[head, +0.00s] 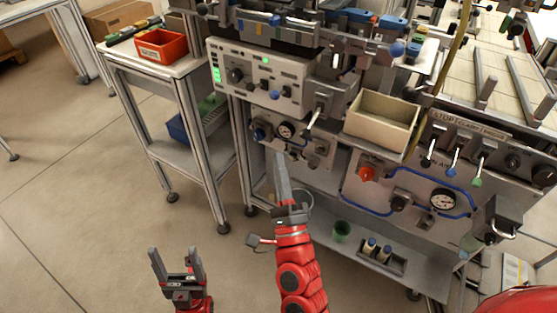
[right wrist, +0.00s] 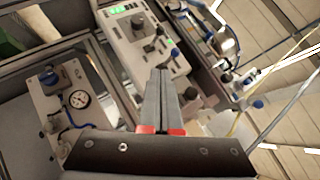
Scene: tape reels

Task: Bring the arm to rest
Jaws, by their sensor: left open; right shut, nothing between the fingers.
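My right gripper (head: 281,166) is shut and empty in the head view, raised in front of the machine (head: 262,75). Its closed fingers point up toward the machine's lower panel. In the right wrist view the closed fingers (right wrist: 160,75) lie side by side with nothing between them, in front of the control panel (right wrist: 143,40). My left gripper (head: 176,262) is open and empty, low at the bottom of the head view, above the bare floor. Its two fingers point up and stand apart.
A side table (head: 185,72) with a red bin (head: 161,46) stands left of the machine. A beige open box (head: 381,121) sits on the machine's front. Blue hoses and a gauge (head: 443,200) are at lower right. The floor (head: 80,210) at left is clear.

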